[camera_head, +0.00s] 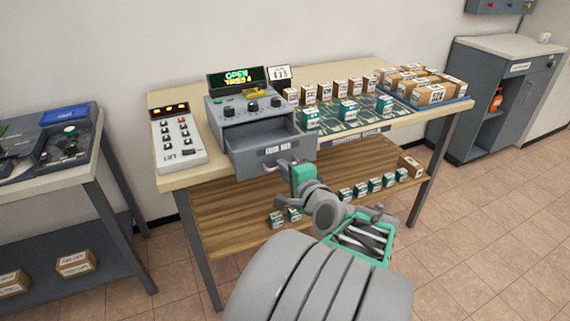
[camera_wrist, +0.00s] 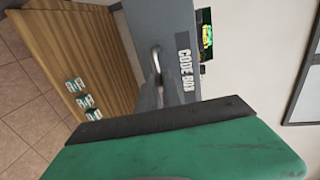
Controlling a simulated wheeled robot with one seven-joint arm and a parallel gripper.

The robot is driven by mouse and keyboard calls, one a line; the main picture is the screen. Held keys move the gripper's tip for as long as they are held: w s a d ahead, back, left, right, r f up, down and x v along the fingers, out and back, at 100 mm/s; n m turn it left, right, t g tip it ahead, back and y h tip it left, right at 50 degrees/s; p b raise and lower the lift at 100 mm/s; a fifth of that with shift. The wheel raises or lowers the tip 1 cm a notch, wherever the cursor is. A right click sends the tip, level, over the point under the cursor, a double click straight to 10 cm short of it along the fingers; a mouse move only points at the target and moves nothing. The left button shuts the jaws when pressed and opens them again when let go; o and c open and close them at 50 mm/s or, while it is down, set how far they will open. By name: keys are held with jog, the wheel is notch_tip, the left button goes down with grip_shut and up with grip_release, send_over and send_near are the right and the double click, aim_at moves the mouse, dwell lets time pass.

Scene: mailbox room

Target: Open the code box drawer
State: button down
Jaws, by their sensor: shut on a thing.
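The grey code box (camera_head: 232,108) stands on the table with three dark knobs and a display (camera_head: 237,76) reading "OPEN" in green. Its drawer (camera_head: 250,163) is pulled out toward me, and the visible inside looks empty. The drawer front carries a "CODE BOX" label, also seen in the wrist view (camera_wrist: 186,72). My gripper (camera_head: 297,164) is at the right part of the drawer front, shut on the drawer handle (camera_wrist: 155,62). The arm partly hides the handle in the head view.
A white keypad panel marked LIFT (camera_head: 178,138) stands left of the box. Small boxes and a blue tray (camera_head: 440,105) fill the table's right side. A wooden lower shelf (camera_head: 225,205) holds several small green-and-white boxes below the drawer. Floor is clear at right.

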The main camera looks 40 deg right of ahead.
jog(key=c, duration=1.5)
grip_release()
jog(key=shift+c, duration=0.2)
jog(key=v, duration=0.7)
jog(key=shift+s+p, duration=0.3)
jog(key=shift+p, duration=0.1)
jog(key=shift+a+r, duration=0.1)
jog(key=shift+a, duration=0.05)
